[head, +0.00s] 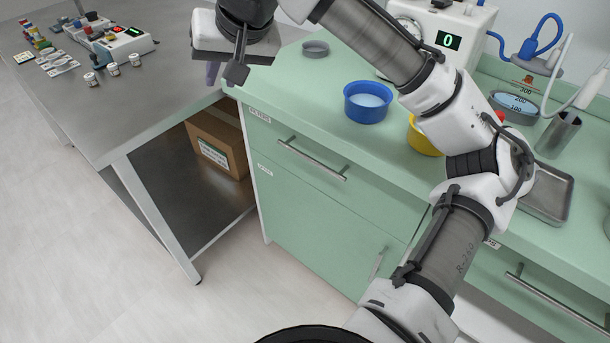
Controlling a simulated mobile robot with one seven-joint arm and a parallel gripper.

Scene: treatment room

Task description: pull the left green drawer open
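The left green drawer (350,193) is at the upper left of the green cabinet, just below the counter edge. Its front looks flush with the cabinet. Its bar handle (312,160) is silver and runs along the front, with nothing touching it. My gripper (226,76) is at the top of the head view, above the counter's left end, up and left of the handle and apart from it. One dark finger shows and a purplish part hangs beside it; I cannot tell whether the gripper is open or shut.
A green door (310,225) is below the drawer, and another drawer handle (560,298) is at lower right. The counter holds a blue bowl (367,108), a yellow bowl (424,138) and a metal tray (551,196). A steel table (150,100) stands left. Floor (90,240) in front is clear.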

